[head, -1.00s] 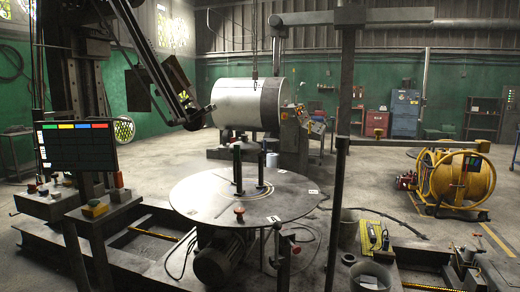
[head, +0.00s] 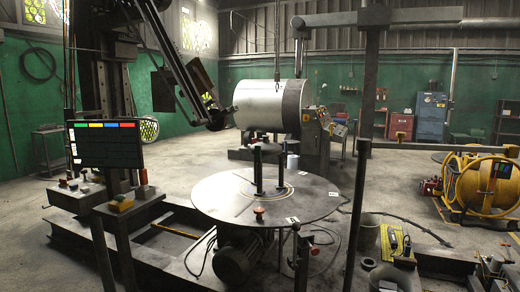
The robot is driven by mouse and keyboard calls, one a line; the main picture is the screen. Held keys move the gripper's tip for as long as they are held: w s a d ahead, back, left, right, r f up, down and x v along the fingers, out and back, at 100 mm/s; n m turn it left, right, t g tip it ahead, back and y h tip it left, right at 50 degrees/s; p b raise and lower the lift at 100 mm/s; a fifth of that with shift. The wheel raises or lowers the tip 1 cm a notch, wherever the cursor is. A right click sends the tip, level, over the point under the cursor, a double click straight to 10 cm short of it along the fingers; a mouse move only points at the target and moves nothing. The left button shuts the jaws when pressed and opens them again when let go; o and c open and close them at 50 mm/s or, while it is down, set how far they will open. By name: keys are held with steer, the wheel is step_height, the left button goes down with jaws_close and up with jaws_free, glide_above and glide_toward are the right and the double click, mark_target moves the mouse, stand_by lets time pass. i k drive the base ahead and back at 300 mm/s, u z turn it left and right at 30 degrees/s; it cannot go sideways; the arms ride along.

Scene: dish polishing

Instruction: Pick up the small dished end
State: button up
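I cannot make out a small dished end in the head view. The round flat steel turntable (head: 225,205) stands in the middle, with two dark upright posts (head: 257,170) near its centre and a small red knob (head: 259,213) at its front. No dished part shows on its top. My gripper is not in view.
A dark machine arm (head: 178,68) slants down, its end close to a large grey cylinder (head: 262,104). A control panel (head: 104,146) stands at left. A yellow hose reel (head: 482,187) is at right. Open floor (head: 405,178) lies right of the turntable.

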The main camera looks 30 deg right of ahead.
mark_target(268, 148)
steer(key=i, duration=0.9)
steer(key=z, duration=0.05)
